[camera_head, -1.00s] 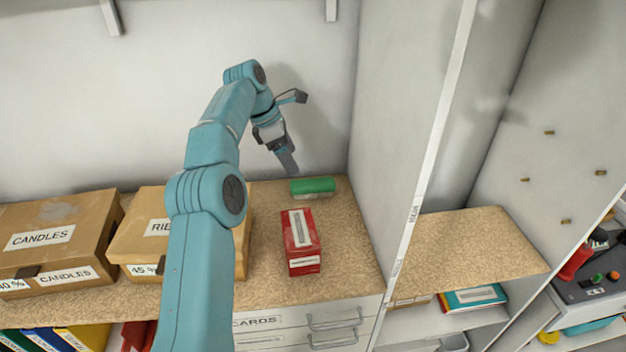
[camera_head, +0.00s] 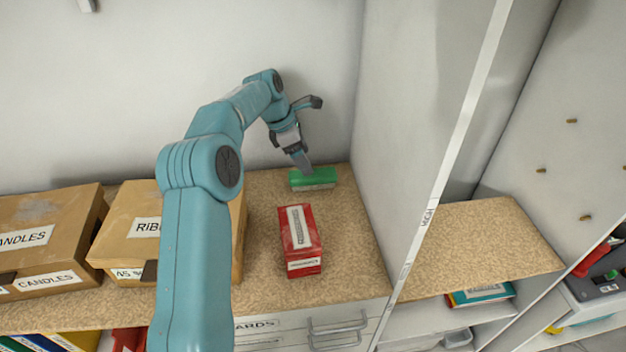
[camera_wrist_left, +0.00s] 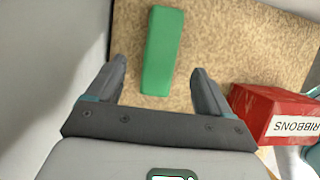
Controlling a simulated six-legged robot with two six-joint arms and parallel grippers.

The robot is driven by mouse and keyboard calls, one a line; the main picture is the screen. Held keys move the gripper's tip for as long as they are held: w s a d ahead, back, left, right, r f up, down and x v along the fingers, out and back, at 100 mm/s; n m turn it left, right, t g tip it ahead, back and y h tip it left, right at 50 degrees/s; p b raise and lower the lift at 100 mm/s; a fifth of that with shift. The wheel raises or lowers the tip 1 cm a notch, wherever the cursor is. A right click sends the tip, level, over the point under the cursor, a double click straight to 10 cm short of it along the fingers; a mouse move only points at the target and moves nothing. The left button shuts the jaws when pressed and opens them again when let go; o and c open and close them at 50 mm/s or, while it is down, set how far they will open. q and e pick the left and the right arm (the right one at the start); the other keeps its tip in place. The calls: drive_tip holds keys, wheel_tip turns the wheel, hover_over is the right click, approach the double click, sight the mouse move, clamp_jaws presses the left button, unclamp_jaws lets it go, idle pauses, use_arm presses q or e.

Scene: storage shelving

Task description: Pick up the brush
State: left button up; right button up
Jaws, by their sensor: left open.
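The brush (camera_head: 313,179) is a green block with a pale underside. It lies on the speckled shelf board near the back wall and the upright panel. In the left wrist view the brush (camera_wrist_left: 163,50) lies lengthwise ahead of my jaws, with its near end between the two fingertips. My left gripper (camera_head: 303,164) points down just above the brush in the head view. In the left wrist view my left gripper (camera_wrist_left: 158,78) is open, with nothing held. The right gripper is not in view.
A red box (camera_head: 300,240) labelled RIBBONS stands in front of the brush, close to the right finger in the wrist view. Cardboard boxes (camera_head: 140,228) stand to the left. A tall white panel (camera_head: 395,130) rises at the right. Bare board lies around the brush.

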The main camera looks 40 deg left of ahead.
sight(313, 179)
use_arm(q)
drive_tip(key=shift+w+d+f, duration=0.2)
drive_tip(key=shift+d+f, duration=0.15)
drive_tip(key=shift+f, duration=0.2)
drive_tip(key=shift+s+f, duration=0.1)
drive_tip(key=shift+f, duration=0.4)
drive_tip(key=p+x, duration=0.1)
drive_tip(key=x, duration=0.3)
drive_tip(key=shift+w+f, duration=0.25)
drive_tip(key=shift+f, duration=0.1)
drive_tip(key=shift+s, duration=0.1)
drive_tip(key=shift+f, duration=0.1)
drive_tip(key=shift+f, duration=0.1)
drive_tip(key=shift+f, duration=0.1)
drive_tip(key=c, duration=1.1)
